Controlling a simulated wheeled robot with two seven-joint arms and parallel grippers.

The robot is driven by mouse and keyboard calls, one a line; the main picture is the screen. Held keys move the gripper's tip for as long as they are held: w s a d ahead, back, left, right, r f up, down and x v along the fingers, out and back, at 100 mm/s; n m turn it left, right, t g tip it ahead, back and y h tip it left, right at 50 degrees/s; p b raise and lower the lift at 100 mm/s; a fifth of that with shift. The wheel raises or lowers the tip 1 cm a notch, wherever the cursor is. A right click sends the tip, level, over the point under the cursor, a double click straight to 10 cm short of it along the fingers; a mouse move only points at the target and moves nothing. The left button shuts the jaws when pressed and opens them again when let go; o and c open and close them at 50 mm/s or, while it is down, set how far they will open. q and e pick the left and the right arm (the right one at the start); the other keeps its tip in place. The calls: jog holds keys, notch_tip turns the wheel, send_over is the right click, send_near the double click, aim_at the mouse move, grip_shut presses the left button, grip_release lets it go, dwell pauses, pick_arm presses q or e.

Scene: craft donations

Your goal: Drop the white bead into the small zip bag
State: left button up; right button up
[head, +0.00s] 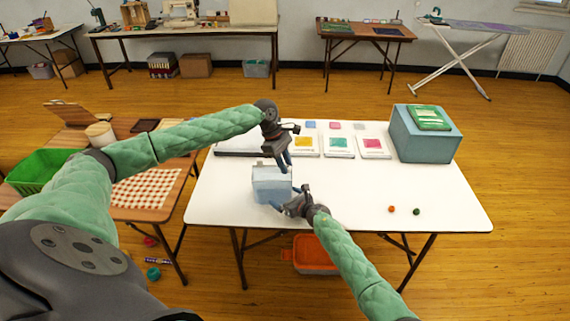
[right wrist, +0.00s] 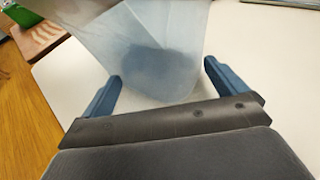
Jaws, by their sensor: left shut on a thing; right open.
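The small zip bag (head: 266,187) is a translucent pale-blue pouch standing on the white table. My left gripper (head: 287,160) is above its top right edge and shut on it. My right gripper (head: 279,203) is open, low at the bag's front right. In the right wrist view the bag (right wrist: 160,60) rises just beyond the two blue, spread fingers, with nothing gripped between them. A dark blurred patch shows through the bag; I cannot tell what it is. I cannot make out the white bead in either view.
An orange bead (head: 391,209) and a green bead (head: 416,211) lie on the table's right part. Flat packs with colored squares (head: 338,146) lie behind the bag. A blue-grey box (head: 425,143) stands at the back right. The table's front right is mostly clear.

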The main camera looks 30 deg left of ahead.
aim_at(287, 190)
grip_shut()
jog(key=c, duration=0.5)
grip_release()
jog(key=shift+c, duration=0.2)
pick_arm(q)
jog(key=shift+a+p, duration=1.25)
jog(key=shift+a, duration=1.3)
pick_arm(e)
jog(key=shift+r, duration=1.25)
pick_arm(q)
jog(key=shift+w+a+f+p, duration=0.15)
jog(key=shift+a+p, duration=0.85)
jog(key=shift+a, duration=1.55)
pick_arm(e)
jog(key=shift+r, duration=1)
pick_arm(q)
jog(key=shift+f+p, duration=0.4)
jog(key=shift+f, duration=0.3)
pick_arm(e)
jog(key=shift+r, duration=0.4)
pick_arm(q)
jog(key=shift+f+p, duration=0.4)
jog(key=shift+p, duration=0.15)
pick_arm(e)
jog(key=shift+r, duration=0.55)
